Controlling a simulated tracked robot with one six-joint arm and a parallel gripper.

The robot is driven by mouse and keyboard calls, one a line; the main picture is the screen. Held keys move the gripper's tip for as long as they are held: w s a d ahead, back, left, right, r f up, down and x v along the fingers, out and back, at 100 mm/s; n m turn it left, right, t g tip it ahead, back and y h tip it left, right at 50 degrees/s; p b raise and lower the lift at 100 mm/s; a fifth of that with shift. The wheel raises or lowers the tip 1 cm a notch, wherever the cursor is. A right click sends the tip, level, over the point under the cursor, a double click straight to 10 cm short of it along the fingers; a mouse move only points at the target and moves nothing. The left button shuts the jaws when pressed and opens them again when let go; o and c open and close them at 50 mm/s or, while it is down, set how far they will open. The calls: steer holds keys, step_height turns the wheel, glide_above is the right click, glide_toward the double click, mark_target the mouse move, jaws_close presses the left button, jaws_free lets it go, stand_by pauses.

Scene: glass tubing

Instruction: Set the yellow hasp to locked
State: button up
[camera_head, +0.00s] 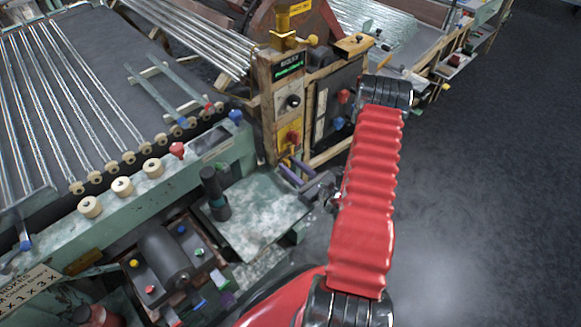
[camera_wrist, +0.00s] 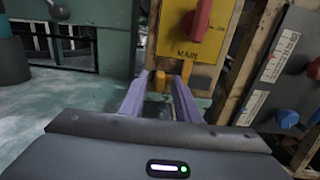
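The yellow hasp (camera_wrist: 158,80) shows in the wrist view as a small yellow-orange piece just below the yellow MAIN panel (camera_wrist: 190,38). I cannot tell its locked or unlocked position. My gripper (camera_wrist: 160,80) has two purple fingers, spread apart with a gap between them. The hasp appears between or just beyond the fingertips, nearer the left finger; contact is unclear. In the head view my gripper (camera_head: 287,168) is low in front of the wooden control post (camera_head: 264,105), below its yellow panel (camera_head: 290,135). The hasp cannot be made out there.
A red switch handle (camera_wrist: 198,18) sits on the MAIN panel above the fingers. A dark panel with red and blue knobs (camera_head: 336,100) stands right of the post. A pale green worktable (camera_head: 255,215) lies below left. Open floor (camera_head: 490,200) is at right.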

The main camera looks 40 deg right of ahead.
steer(key=shift+c, duration=0.3)
jaws_close()
stand_by(0.3)
